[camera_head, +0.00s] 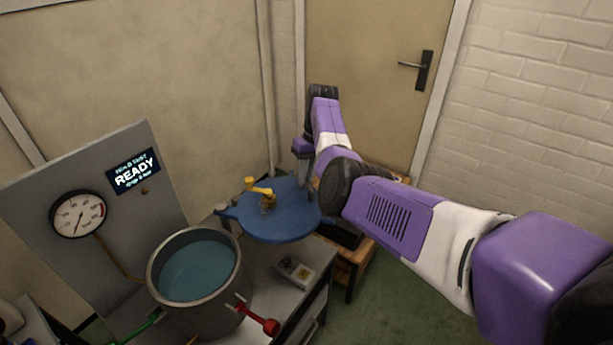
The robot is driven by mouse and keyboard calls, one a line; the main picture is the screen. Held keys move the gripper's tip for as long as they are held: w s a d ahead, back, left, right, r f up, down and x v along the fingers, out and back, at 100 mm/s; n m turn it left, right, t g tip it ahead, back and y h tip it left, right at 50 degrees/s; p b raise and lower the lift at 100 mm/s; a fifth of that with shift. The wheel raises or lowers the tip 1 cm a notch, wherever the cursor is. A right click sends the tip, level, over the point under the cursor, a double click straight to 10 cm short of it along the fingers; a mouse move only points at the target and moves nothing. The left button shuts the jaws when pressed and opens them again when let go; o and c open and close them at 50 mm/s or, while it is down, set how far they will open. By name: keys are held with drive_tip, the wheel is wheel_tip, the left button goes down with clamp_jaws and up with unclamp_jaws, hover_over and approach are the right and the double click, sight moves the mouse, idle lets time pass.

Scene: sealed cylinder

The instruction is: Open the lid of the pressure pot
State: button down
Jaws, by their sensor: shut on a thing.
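The pressure pot (157,268) is a grey metal cylinder on the bench at lower left. Its top is uncovered and blue-green shows inside. The round blue lid (285,226) is off the pot's mouth, swung out to its right and roughly level. A hinge-like blue lug (224,213) is at its left side, by the pot. A yellow fitting (264,196) stands on the lid. My gripper (307,188) is at the lid's far right edge and is shut on it; the exact contact is small and partly hidden.
A gauge (78,214) and a display reading READY (134,171) are on the grey panel behind the pot. A red-handled valve (262,325) sticks out at the pot's front, a green handle (140,327) at its left. A small wooden stand (356,262) is beyond the bench, near the door.

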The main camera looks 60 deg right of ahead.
drive_tip(key=shift+s+d, duration=0.1)
drive_tip(key=c, duration=1.4)
unclamp_jaws()
drive_tip(key=b+v, duration=0.1)
drive_tip(key=v, duration=0.6)
drive_tip(key=shift+r, duration=0.4)
